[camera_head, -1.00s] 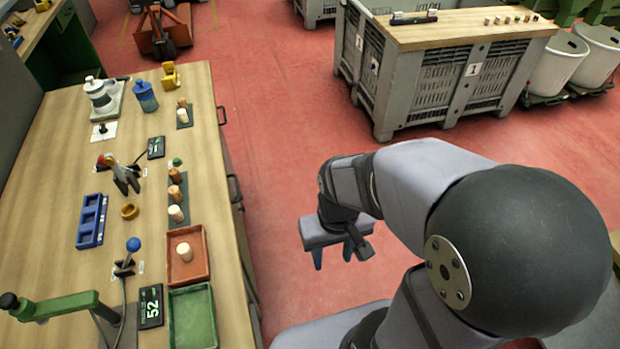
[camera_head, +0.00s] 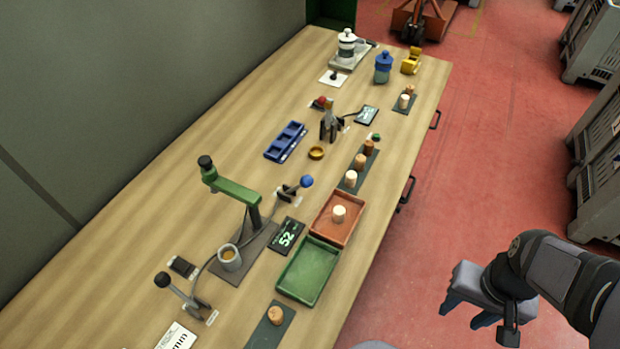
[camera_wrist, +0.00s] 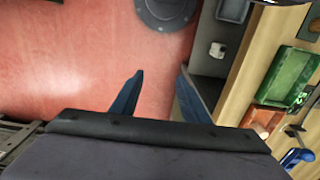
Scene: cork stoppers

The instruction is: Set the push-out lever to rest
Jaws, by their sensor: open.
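Several levers stand on the wooden workbench; I cannot tell from labels which is the push-out lever. One lever with a blue ball knob (camera_head: 307,181) stands tilted beside the display reading 52. Another lever with a black knob (camera_head: 162,280) stands tilted at the near left. A green-armed press (camera_head: 235,189) with a black knob stands over a grey cup (camera_head: 230,257). My gripper (camera_head: 466,312) hangs over the red floor, right of the bench and apart from all levers. Its blue fingers are open and empty, also in the wrist view (camera_wrist: 160,78).
A green tray (camera_head: 308,272) and a red tray (camera_head: 328,232) with one cork lie along the bench's right side. Grey crates (camera_head: 600,210) stand far right. Floor between is clear.

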